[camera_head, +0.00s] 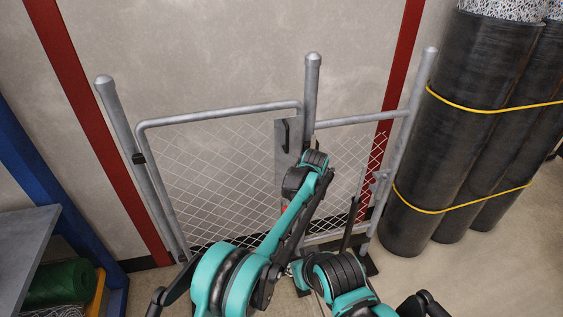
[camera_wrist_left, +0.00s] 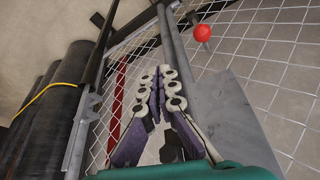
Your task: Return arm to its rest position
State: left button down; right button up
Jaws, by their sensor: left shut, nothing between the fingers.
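My left arm (camera_head: 292,215) reaches from the bottom of the head view up to the fence's middle post. Its gripper is hidden behind my own arm there. In the left wrist view, the left gripper (camera_wrist_left: 163,75) is shut and empty, its pale-and-purple fingers close together. It points along the fence, with wire mesh on both sides and a grey post (camera_wrist_left: 175,50) beyond the fingertips. My right arm (camera_head: 340,275) is folded low in the head view, and its gripper does not show.
A chain-link gate (camera_head: 215,112) stands before the wall, with a latch plate (camera_head: 287,155) by the middle post (camera_head: 312,85). A red knob (camera_wrist_left: 202,33) is near the left gripper. Black rolls (camera_head: 445,130) stand right. A grey shelf (camera_head: 25,245) is left.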

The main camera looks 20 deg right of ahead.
pick_arm(q)
jog(key=s+a+r+n, duration=0.15)
jog(key=a+r, duration=0.35)
jog(key=a, duration=0.5)
jog(key=s+a+r+t+b, duration=0.15)
jog(key=a+r, duration=0.35)
jog(key=a, duration=0.5)
jog(key=s+a+r+n, duration=0.15)
jog(key=a+r, duration=0.35)
jog(key=a, duration=0.5)
jog(key=s+a+y, duration=0.1)
jog(key=s+a, duration=1.2)
jog(key=a, duration=0.1)
jog(key=s+a+f+n+t, duration=0.1)
jog(key=s+a+f+n, duration=0.1)
jog(key=s+a+f, duration=0.5)
jog(key=s, duration=0.4)
jog(key=shift+a+t+y+b, duration=0.3)
jog(key=shift+a+t+y, duration=0.05)
jog(key=shift+a+y, duration=0.05)
